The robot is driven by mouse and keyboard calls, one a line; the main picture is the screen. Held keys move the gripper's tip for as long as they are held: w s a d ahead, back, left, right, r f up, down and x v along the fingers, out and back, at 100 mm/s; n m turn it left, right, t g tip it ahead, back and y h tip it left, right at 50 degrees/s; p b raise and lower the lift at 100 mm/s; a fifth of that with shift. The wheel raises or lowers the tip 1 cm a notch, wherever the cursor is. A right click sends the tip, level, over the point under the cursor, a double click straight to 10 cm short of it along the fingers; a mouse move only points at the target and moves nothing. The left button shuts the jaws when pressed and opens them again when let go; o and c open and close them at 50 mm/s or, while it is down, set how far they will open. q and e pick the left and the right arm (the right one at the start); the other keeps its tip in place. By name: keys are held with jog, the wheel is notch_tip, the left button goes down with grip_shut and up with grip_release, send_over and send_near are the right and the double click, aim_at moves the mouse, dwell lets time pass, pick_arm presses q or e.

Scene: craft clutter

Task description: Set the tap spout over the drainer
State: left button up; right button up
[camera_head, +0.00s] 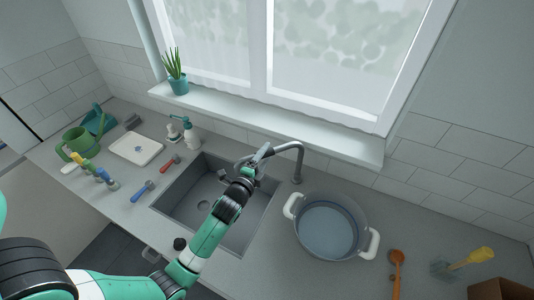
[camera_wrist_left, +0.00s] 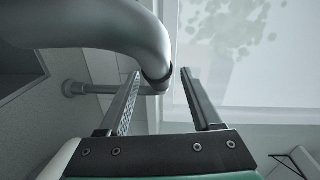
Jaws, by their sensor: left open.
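The grey tap (camera_head: 298,165) stands on the counter behind the sink, and its curved spout (camera_head: 283,146) reaches left over the sink. A round, translucent blue-grey vessel with two white handles (camera_head: 327,228), which seems to be the drainer, sits on the counter right of the sink. My left gripper (camera_head: 258,158) is at the spout's free end. In the left wrist view its fingers (camera_wrist_left: 160,76) are open, and the spout (camera_wrist_left: 120,25) crosses in front, its bend showing between the fingertips. I cannot tell whether they touch it. My right gripper is not in view.
The sink (camera_head: 180,190) is empty under my left arm. A soap bottle (camera_head: 191,135), a white tray (camera_head: 136,148) and tools lie left. A wooden spoon (camera_head: 396,268) and yellow-handled brush (camera_head: 465,262) lie right. The window sill (camera_head: 270,117) is behind the tap.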

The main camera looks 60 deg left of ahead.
pick_arm(q)
jog(key=shift+w+a, duration=0.45)
jog(key=shift+w, duration=0.1)
jog(key=shift+c, duration=0.2)
grip_shut()
dwell(0.9)
